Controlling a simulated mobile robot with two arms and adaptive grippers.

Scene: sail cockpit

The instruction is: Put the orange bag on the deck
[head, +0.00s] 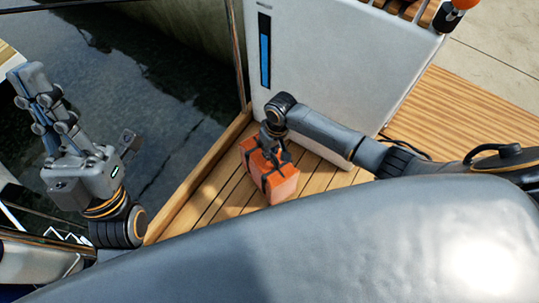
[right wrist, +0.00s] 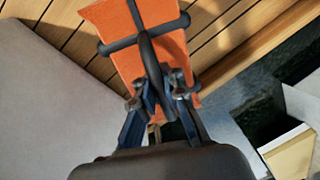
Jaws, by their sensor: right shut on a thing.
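The orange bag (head: 283,183) with dark straps is at the wooden deck (head: 225,190), in the corner below the white panel. In the head view I cannot tell whether its underside touches the planks. My right gripper (head: 275,146) is above the bag and shut on its dark strap or handle. In the right wrist view the orange bag (right wrist: 122,22) is beyond the fingertips of my right gripper (right wrist: 168,88), with planks behind it. My left gripper (head: 40,85) is raised at the left over the water, away from the bag, and appears empty; its finger opening is unclear.
A white panel (head: 335,60) with a blue strip stands behind the bag. A wooden edge (head: 200,170) borders the deck on the left, with dark water (head: 165,90) beyond. A wooden bench surface (head: 470,120) is at the right. Some bare planks show around the bag.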

